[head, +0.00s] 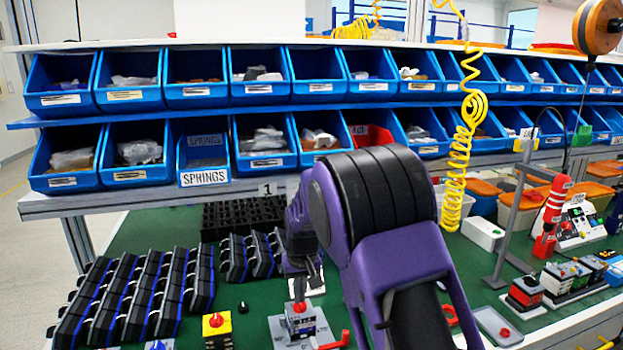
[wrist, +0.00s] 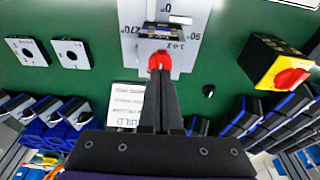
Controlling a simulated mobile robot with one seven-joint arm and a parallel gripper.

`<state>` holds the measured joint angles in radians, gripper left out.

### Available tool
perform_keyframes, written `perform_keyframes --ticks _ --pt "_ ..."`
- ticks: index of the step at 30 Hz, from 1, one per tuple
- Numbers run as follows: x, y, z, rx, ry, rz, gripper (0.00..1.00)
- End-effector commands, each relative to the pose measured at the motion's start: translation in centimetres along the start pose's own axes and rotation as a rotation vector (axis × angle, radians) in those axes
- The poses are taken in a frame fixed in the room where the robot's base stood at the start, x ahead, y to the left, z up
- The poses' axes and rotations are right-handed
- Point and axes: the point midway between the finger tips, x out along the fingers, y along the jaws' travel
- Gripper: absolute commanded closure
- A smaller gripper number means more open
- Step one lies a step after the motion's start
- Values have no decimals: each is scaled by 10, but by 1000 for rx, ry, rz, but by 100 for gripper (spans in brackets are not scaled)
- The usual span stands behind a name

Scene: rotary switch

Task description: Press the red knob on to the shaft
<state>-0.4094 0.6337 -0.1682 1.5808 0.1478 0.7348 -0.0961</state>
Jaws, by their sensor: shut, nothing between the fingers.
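The red knob (head: 299,307) sits at the top of a grey switch block (head: 304,324) on a grey fixture plate (head: 281,330) on the green table. In the wrist view the red knob (wrist: 159,59) shows just beyond my fingertips, at the near edge of the switch on the plate with angle marks (wrist: 130,14). My gripper (head: 300,288) is shut and empty, pointing down over the knob. In the wrist view its closed fingers (wrist: 157,82) reach to the knob; I cannot tell whether they touch it. The shaft is hidden.
A yellow box with a red knob (head: 217,326) and a loose black knob (head: 243,308) stand left of the fixture. Rows of black switches (head: 140,295) fill the left. A red handle (head: 335,342) lies right of the block. Blue bins (head: 205,180) line the back.

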Motion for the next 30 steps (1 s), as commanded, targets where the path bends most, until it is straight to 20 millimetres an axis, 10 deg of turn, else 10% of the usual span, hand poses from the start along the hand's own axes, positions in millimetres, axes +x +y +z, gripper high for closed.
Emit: perform_keyframes --ticks 30 --pt "-48 0 -9 -1 -4 1 100"
